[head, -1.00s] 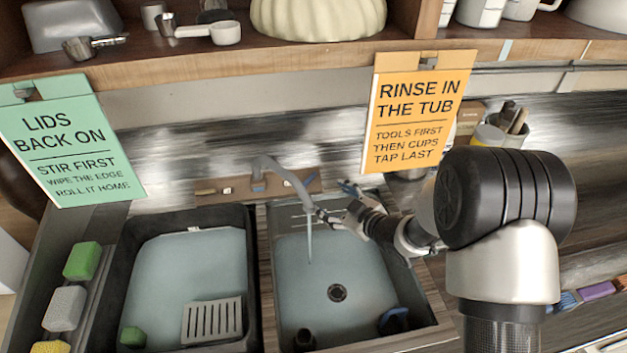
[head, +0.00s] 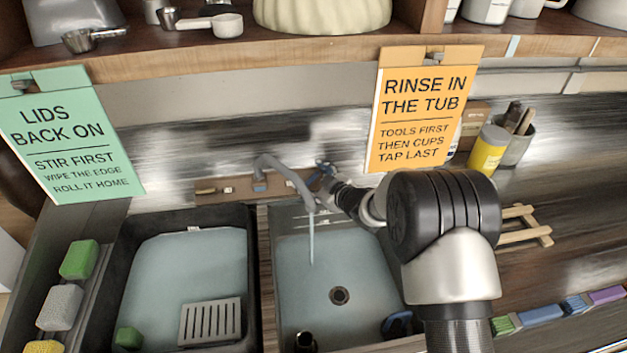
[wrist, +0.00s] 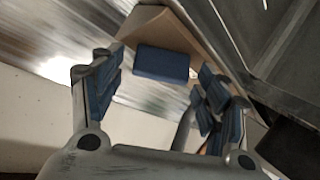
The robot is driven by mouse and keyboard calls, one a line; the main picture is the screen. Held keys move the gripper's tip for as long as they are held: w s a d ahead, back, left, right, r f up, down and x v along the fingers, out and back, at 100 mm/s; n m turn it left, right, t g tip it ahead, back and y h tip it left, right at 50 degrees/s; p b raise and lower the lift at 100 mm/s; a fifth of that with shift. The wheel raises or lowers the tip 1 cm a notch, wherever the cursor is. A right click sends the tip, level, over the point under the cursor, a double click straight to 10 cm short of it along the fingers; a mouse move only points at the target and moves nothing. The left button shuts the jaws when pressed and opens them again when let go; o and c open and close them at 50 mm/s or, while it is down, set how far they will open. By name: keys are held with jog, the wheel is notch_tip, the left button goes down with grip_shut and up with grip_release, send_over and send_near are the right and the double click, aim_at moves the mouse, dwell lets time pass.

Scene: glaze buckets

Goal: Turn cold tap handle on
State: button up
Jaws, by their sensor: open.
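The tap spout (head: 288,172) arches from a wooden board (head: 232,187) behind the sinks, and a thin stream of water (head: 311,238) falls from it into the right basin. My gripper (head: 320,175) is right of the spout, near the board's right end. In the wrist view my gripper (wrist: 160,78) is open, with blue-padded fingers spread apart. A blue block (wrist: 161,63), seemingly the cold tap handle, shows between and beyond the fingertips, against the tan board (wrist: 176,32). I see no clear contact. In the head view my gripper hides most of the handle.
The right basin (head: 345,270) lies below my gripper; the left basin (head: 190,255) holds a grate (head: 210,321). The orange sign (head: 422,105) hangs close above my arm. A yellow container (head: 488,150) and a tool pot (head: 516,145) stand at right.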

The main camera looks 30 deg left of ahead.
jog(key=c, duration=1.1)
jog(key=shift+o, duration=0.2)
jog(key=shift+r+n+g+p, duration=0.2)
jog(key=shift+n+g+p, duration=0.1)
jog(key=shift+n+p, duration=0.4)
jog(key=shift+w+n+g+p, duration=0.1)
jog(key=shift+n+g+p, duration=0.55)
jog(key=shift+p, duration=0.4)
jog(key=shift+f+n+p, duration=0.15)
jog(key=shift+n+p, duration=0.15)
jog(key=shift+n, duration=0.15)
jog(key=o, duration=1.1)
jog(key=shift+c, duration=0.2)
